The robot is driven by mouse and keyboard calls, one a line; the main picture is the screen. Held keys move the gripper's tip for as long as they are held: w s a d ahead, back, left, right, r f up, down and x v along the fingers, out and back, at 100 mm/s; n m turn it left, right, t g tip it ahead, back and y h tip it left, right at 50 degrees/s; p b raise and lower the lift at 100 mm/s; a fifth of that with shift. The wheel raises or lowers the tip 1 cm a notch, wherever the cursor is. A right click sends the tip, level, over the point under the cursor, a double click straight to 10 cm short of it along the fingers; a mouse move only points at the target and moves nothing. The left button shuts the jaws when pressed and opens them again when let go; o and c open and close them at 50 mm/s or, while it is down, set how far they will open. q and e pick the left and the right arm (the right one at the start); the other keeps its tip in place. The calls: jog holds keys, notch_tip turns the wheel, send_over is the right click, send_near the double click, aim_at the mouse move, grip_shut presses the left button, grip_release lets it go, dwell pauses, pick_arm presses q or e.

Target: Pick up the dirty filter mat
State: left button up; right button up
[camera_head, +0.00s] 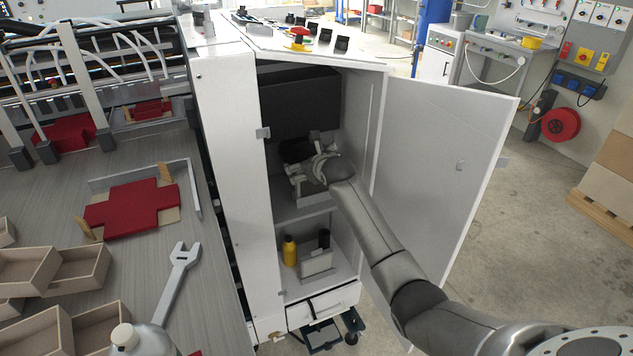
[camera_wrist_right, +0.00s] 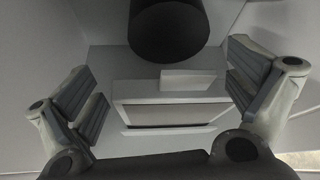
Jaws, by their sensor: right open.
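My right gripper (camera_head: 308,171) is inside the open white cabinet (camera_head: 226,150), at its upper compartment. In the right wrist view, my right gripper (camera_wrist_right: 168,92) has its fingers wide apart with nothing between their pads. A pale grey housing (camera_wrist_right: 120,90) sits ahead between the fingers, apart from them. A flat light panel (camera_wrist_right: 168,115) in its front may be the filter mat, but I cannot tell for sure. In the head view my gripper and arm largely hide this spot. My left gripper is not in view.
A dark cylinder (camera_wrist_right: 168,28) stands above the housing, close between the fingers. The open cabinet door (camera_head: 440,160) is to the right of my arm. A lower shelf holds a yellow bottle (camera_head: 290,251) and a grey box (camera_head: 316,262). A worktable (camera_head: 120,262) is at left.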

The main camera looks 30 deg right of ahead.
jog(key=c, duration=1.2)
